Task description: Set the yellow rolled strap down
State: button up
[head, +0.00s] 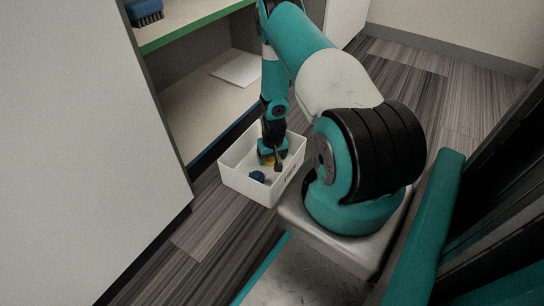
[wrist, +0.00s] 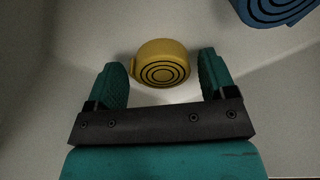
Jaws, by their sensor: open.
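The yellow rolled strap (wrist: 161,64) lies on the white floor of a bin, just beyond and between my fingertips in the wrist view. My gripper (wrist: 161,82) is open, with a teal finger on each side and a gap between the fingers and the strap. In the head view, my gripper (head: 272,158) reaches down into the white bin (head: 241,184), and a small bit of the yellow strap (head: 268,161) shows beside it. The rest of the strap is hidden there by my gripper.
A blue rolled strap (wrist: 272,8) lies in the bin at the upper right of the wrist view; a blue item also shows in the head view (head: 257,176). A shelf unit (head: 205,105) with a blue brush (head: 145,10) stands behind the bin. The bin walls surround my gripper.

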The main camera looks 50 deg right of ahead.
aim_at(273, 161)
notch_tip(273, 161, up, 12)
jog(key=s+p, duration=0.1)
jog(key=p, duration=0.6)
jog(key=shift+s+a, duration=0.15)
jog(key=shift+a, duration=0.25)
